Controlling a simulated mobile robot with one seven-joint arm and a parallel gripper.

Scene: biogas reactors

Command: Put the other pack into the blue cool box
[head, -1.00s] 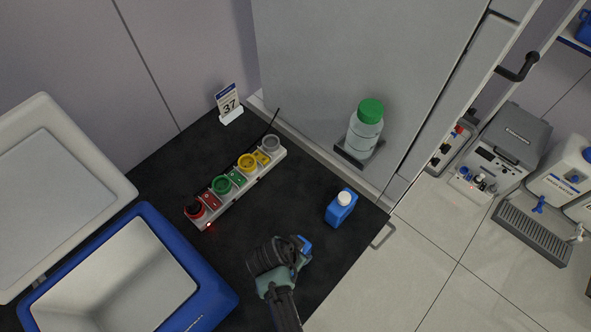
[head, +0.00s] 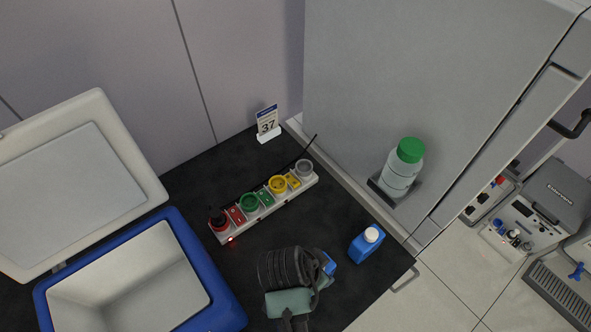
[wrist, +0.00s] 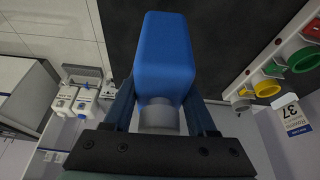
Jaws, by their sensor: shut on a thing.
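The blue cool box (head: 213,279) stands open at the lower left of the head view, its white lid (head: 150,180) tipped back. The visible part of its pale inside is empty. My gripper (head: 322,270) is over the dark bench, right of the box. It is shut on a blue pack (wrist: 165,60), which fills the middle of the wrist view with its grey cap towards my palm. In the head view only a small blue part of this pack (head: 328,262) shows. A second blue bottle with a white cap (head: 365,244) stands upright on the bench, right of my gripper.
A strip of coloured sockets (head: 265,207) lies between box and wall. A card marked 37 (head: 267,123) stands behind it. A green-capped bottle (head: 402,170) sits on a small holder at the grey cabinet (head: 400,70). Dark bench between strip and gripper is clear.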

